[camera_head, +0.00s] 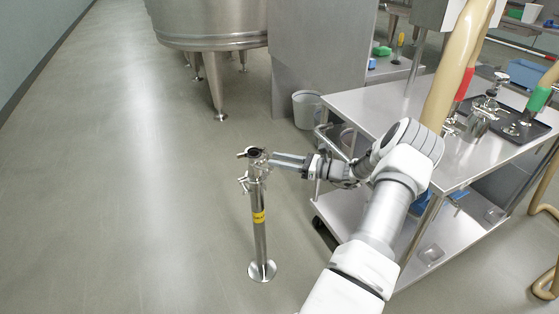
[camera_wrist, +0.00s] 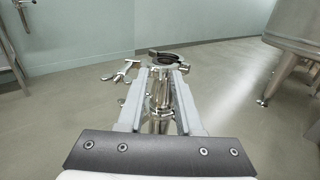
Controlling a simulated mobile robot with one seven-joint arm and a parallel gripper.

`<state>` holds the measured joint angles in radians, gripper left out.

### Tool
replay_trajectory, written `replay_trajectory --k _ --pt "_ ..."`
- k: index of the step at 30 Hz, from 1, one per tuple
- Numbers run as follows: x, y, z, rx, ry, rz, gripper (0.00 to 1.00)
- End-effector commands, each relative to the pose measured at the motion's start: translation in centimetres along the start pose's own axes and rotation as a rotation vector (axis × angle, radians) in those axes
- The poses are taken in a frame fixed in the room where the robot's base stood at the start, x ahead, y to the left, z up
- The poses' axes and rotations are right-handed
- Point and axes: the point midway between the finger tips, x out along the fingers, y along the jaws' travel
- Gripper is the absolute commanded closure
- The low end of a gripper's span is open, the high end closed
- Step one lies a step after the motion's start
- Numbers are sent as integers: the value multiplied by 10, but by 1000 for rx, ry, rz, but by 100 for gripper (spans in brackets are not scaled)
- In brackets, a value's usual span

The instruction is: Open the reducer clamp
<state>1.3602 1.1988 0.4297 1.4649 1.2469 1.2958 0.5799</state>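The reducer clamp (camera_head: 254,153) is a dark-topped metal ring at the top of an upright steel post (camera_head: 260,238) with a yellow label and a round floor base. In the wrist view, the clamp (camera_wrist: 164,58) is at the finger ends, with a wing-nut handle (camera_wrist: 121,72) sticking out left. My gripper (camera_head: 275,161) is level with the post's top, on its right side. In the wrist view, my gripper's fingers (camera_wrist: 164,72) are apart, and the steel post shows between them. I cannot tell whether either finger touches the clamp.
A steel cart (camera_head: 365,103) with hoses, fittings and a black tray (camera_head: 510,125) stands right of the post. A large vat (camera_head: 208,20) on legs and a grey bin (camera_head: 306,108) are behind. The floor left of the post is clear.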

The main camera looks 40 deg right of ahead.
Motion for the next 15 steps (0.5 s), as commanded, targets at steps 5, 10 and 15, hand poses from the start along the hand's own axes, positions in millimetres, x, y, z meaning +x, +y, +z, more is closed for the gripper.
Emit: replay_trajectory --k 5,10,15 --pt "0 0 0 0 0 0 64" --pt "0 0 4 -1 0 0 64" --pt "0 0 29 -4 1 0 64"
